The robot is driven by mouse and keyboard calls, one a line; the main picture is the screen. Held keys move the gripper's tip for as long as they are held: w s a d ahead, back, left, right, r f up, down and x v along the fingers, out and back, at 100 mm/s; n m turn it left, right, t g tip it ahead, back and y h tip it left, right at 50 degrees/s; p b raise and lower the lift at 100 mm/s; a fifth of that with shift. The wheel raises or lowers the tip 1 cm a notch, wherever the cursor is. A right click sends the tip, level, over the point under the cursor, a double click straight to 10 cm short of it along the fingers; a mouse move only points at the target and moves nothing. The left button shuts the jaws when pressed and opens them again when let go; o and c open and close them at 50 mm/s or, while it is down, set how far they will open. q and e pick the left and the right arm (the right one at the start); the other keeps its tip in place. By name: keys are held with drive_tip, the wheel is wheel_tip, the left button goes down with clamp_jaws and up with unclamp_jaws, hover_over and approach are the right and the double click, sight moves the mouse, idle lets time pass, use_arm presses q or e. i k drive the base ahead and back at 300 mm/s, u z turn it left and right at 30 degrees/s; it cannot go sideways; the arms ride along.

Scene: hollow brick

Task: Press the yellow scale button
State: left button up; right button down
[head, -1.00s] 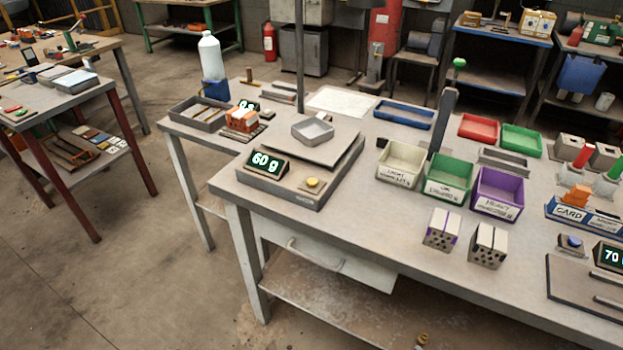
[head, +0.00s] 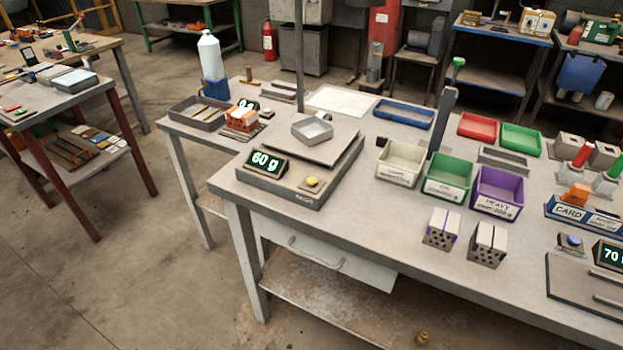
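The yellow scale button (head: 312,182) is a small round knob on the front right of the grey scale (head: 330,192). The scale stands on the left part of the workbench, and its display (head: 265,162) reads 60 g. Nothing touches the button. Neither of my grippers shows in the head view.
Cream, green (head: 450,176) and purple (head: 497,192) bins stand right of the scale, with two hollow bricks (head: 442,230) in front. A dark upright post (head: 441,122) stands behind the bins. An orange block (head: 241,118) is behind the scale's left side. The bench between scale and bins is clear.

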sight(312, 181)
drive_tip(key=k, duration=1.2)
drive_tip(key=u, duration=0.9)
drive_tip(key=i, duration=1.95)
drive_tip(key=z, duration=0.85)
